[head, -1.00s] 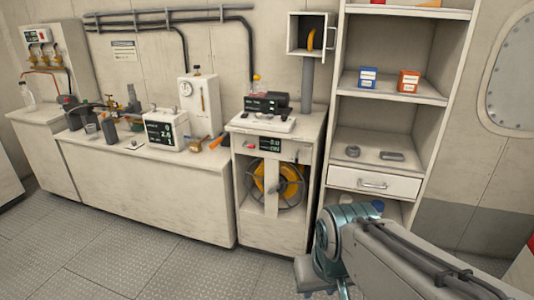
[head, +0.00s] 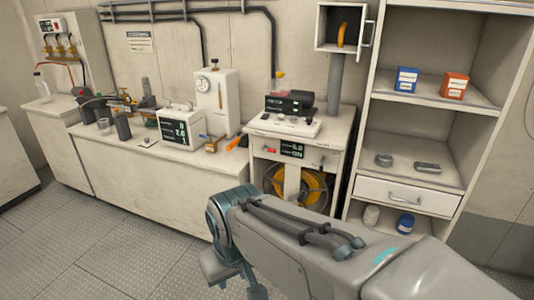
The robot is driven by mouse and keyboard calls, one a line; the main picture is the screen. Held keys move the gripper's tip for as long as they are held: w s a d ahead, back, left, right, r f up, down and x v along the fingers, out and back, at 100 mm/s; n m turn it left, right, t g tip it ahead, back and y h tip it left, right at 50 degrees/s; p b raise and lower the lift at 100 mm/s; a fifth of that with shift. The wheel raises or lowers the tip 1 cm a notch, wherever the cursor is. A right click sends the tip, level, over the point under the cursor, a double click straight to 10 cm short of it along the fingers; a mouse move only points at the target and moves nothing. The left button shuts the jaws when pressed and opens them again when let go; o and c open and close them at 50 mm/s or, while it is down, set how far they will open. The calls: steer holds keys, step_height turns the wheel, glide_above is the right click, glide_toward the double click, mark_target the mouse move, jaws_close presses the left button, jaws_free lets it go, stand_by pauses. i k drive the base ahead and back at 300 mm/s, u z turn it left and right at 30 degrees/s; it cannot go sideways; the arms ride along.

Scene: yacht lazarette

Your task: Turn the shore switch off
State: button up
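No label for the shore switch is legible, so I cannot tell for sure which control it is. A cabinet (head: 258,165) holding a yellow cable reel (head: 314,189) has a front strip with a small red control (head: 269,150) and a lit display (head: 292,149). A wall panel (head: 61,43) at the far left also carries several small controls, too small to read. My arm reaches in from the lower right and its teal joint stands in front of the long bench. My gripper is not in view; the arm runs out of the bottom edge.
The long bench (head: 150,185) holds a display box (head: 178,128), a white gauge unit (head: 215,100) and small fittings. Shelves (head: 425,180) with boxes and a drawer stand right of the reel cabinet. An open wall box (head: 340,27) hangs above. The floor (head: 110,250) at left is clear.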

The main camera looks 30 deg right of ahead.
mark_target(322, 167)
steer(key=z, duration=0.1)
steer(key=i, duration=0.65)
steer(key=z, duration=0.8)
steer(key=i, duration=0.4)
steer(key=z, duration=0.35)
